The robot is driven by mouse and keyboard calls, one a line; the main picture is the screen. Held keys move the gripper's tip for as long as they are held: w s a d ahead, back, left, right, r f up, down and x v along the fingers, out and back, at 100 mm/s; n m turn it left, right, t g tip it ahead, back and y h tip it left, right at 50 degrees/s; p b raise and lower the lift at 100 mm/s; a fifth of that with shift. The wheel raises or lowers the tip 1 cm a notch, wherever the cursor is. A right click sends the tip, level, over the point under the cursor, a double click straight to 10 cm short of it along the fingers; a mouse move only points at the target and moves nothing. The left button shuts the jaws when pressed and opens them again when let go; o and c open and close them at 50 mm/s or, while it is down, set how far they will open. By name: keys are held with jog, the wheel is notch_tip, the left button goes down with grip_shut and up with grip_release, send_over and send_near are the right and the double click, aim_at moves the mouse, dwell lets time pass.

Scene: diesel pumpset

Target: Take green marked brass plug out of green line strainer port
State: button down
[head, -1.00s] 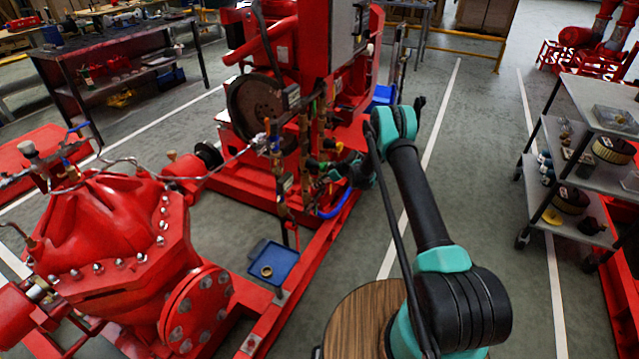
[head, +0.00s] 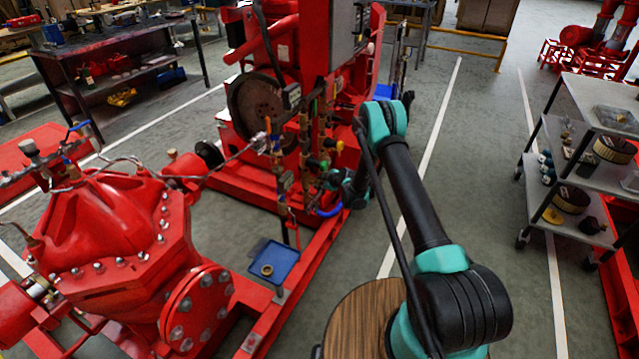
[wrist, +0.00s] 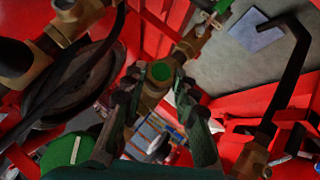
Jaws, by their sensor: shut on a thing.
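In the head view my gripper (head: 334,182) is low beside the brass pipework (head: 304,150) at the front of the red engine; the plug is too small to make out there.
A dark wheel (wrist: 75,80) and a green cap (wrist: 70,152) are left of my fingers. A black pipe (wrist: 290,70) is at right.

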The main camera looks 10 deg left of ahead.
jog(key=c, duration=1.3)
grip_release()
jog(key=m+g, duration=0.1)
jog(key=g, duration=0.1)
jog(key=m+g+y, duration=0.1)
jog(key=g, duration=0.1)
jog(key=shift+w+d+r+m+g, duration=0.1)
jog(key=shift+w+m+g, duration=0.2)
jog(key=shift+w, duration=0.1)
